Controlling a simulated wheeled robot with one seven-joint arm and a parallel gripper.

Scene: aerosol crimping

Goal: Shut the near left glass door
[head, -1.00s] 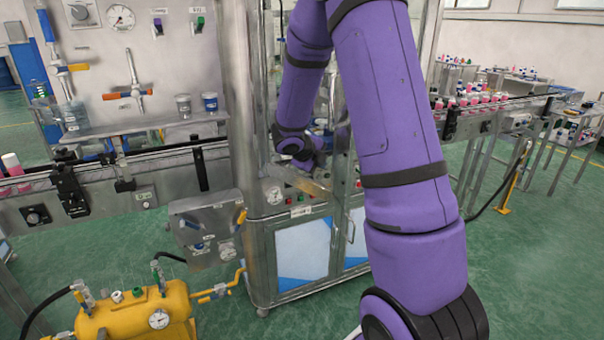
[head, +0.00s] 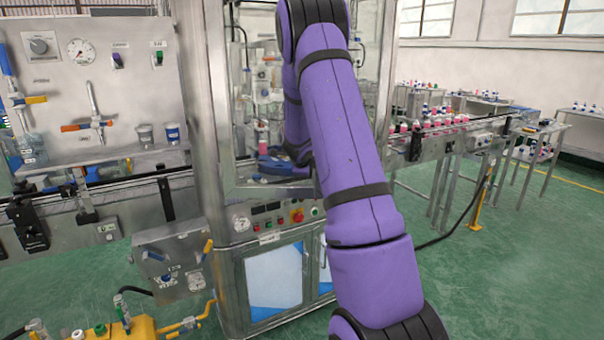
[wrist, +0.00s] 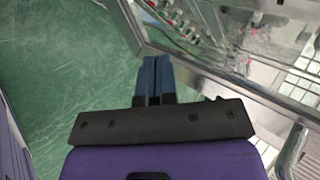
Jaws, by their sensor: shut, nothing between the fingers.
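The near left glass door (head: 268,194) shows in the head view as clear glass in a metal frame, its bottom rail just above the control panel. My arm hides its right part, and I cannot tell whether it sits flush with the cabinet. In the wrist view a metal-framed glass panel (wrist: 225,80) lies right of my fingers. My gripper (wrist: 153,60) is shut and empty, its two blue fingertips together close beside the panel's frame corner. I cannot tell whether they touch it. In the head view the gripper is partly hidden beside my arm, level with the door's lower part.
A control panel with a red button (head: 297,215) sits below the door, above lower cabinet doors (head: 273,278). A conveyor with pink-filled bottles (head: 430,122) runs right. A gauge board (head: 92,75) and yellow tank (head: 135,328) stand left. Green floor (head: 480,260) is open at right.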

